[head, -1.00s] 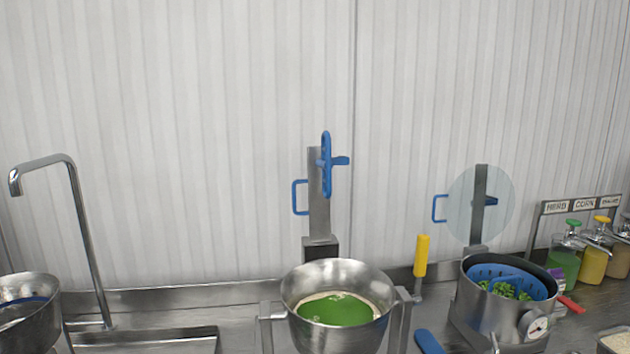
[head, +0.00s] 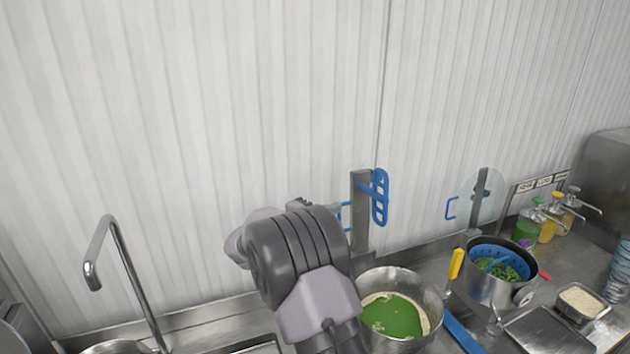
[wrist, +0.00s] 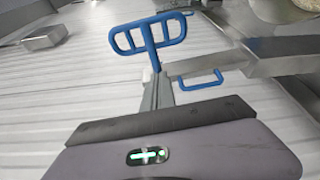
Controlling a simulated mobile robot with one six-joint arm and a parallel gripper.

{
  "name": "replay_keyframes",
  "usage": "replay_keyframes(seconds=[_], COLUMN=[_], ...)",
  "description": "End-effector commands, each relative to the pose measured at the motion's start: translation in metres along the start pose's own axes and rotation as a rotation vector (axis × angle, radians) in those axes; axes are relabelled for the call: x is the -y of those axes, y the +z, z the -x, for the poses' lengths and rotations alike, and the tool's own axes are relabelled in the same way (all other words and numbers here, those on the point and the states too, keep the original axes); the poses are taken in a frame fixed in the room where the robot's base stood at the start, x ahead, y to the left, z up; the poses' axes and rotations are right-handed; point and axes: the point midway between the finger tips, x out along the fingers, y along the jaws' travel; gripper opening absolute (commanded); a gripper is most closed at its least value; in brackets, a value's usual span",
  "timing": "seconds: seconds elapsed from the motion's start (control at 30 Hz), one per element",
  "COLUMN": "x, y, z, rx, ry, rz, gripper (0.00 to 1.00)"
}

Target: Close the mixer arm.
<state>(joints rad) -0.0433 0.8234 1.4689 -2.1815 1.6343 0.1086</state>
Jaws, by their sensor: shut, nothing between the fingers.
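The mixer arm (head: 361,212) is a steel post standing upright behind the mixer bowl (head: 432,290). Its blue paddle (head: 380,198) is raised at the upper right, clear of the bowl. The mixer arm's blue handle (head: 347,216) is on its left side, partly hidden by my arm in the head view. In the wrist view the handle (wrist: 200,80) is to the right of my gripper (wrist: 155,76), and the paddle (wrist: 148,36) is beyond the fingertips. My gripper is shut and empty; I cannot tell whether it touches the mixer arm.
The bowl holds green liquid over pale contents. To its right are a yellow handle (head: 456,263) and a pot (head: 489,288) with a blue basket of greens and a raised round lid (head: 484,200). Sauce dispensers (head: 548,229) stand further right. A tap (head: 125,260) is at left.

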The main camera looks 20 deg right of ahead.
Motion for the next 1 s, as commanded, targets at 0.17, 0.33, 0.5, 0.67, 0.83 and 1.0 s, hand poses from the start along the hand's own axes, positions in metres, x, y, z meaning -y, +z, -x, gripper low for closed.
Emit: replay_keyframes(seconds=[0.17, 0.33, 0.5, 0.67, 0.83, 1.0], x=[0.002, 0.001, 0.001, 0.002, 0.003, 0.003], y=[0.001, 0.001, 0.001, 0.001, 0.001, 0.001], z=[-0.029, -0.064, -0.088, -0.098, -0.098, -0.098], rx=[0.003, 0.002, 0.001, 0.0, -0.001, -0.001], ry=[0.001, 0.0, 0.0, -0.001, -0.001, 0.0], rz=[0.002, 0.001, 0.001, 0.002, 0.002, 0.0], gripper=[0.0, 0.0, 0.0, 0.0, 0.0, 0.0])
